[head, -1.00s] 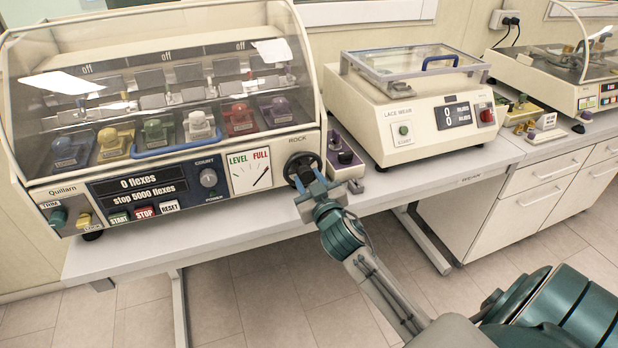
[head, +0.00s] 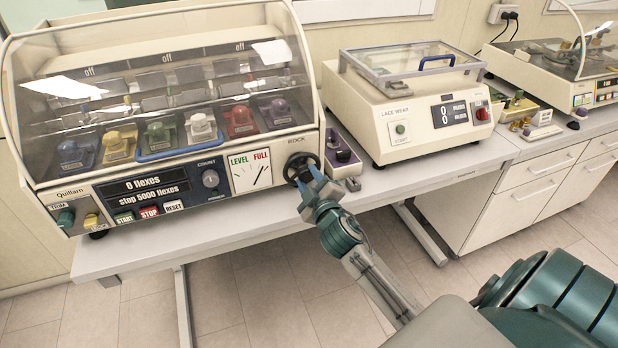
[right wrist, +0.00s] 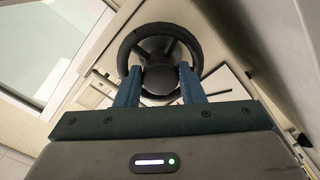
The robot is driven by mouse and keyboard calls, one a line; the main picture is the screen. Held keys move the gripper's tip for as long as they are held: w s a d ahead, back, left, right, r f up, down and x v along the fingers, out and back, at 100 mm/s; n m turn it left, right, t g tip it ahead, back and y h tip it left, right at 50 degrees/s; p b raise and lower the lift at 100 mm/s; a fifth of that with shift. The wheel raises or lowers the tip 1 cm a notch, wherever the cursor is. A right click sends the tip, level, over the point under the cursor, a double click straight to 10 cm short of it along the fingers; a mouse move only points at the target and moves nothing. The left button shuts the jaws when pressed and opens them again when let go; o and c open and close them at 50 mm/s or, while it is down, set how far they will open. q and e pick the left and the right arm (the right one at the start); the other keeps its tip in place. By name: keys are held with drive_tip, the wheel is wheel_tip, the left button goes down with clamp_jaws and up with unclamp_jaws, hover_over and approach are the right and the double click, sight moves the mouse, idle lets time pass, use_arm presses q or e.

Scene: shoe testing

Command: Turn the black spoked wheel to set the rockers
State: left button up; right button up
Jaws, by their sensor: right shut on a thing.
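The black spoked wheel (head: 301,168) is on the right end of the front panel of the flexing machine (head: 110,205), under the word ROCK. It also shows in the right wrist view (right wrist: 159,50), with its rim, spokes and hub facing me. My right gripper (head: 312,182) is at the wheel, its blue-green fingers on either side of the lower part, shut on it. In the right wrist view the fingers (right wrist: 158,85) flank the hub at the wheel's lower half. The gripper hides part of the wheel in the head view. My left gripper is not in view.
A LEVEL/FULL dial (head: 250,171) sits left of the wheel. A small purple box (head: 343,155) stands close to its right. The lace wear machine (head: 405,105) is farther right. The bench front edge (head: 400,190) runs below; the floor in front is clear.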

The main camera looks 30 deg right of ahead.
idle(0.4)
drive_tip(key=o, duration=1)
drive_tip(key=b+v, duration=0.3)
drive_tip(key=v, duration=0.8)
drive_tip(key=shift+d+b, duration=0.1)
drive_tip(key=shift+b, duration=0.3)
drive_tip(key=shift+w, duration=0.1)
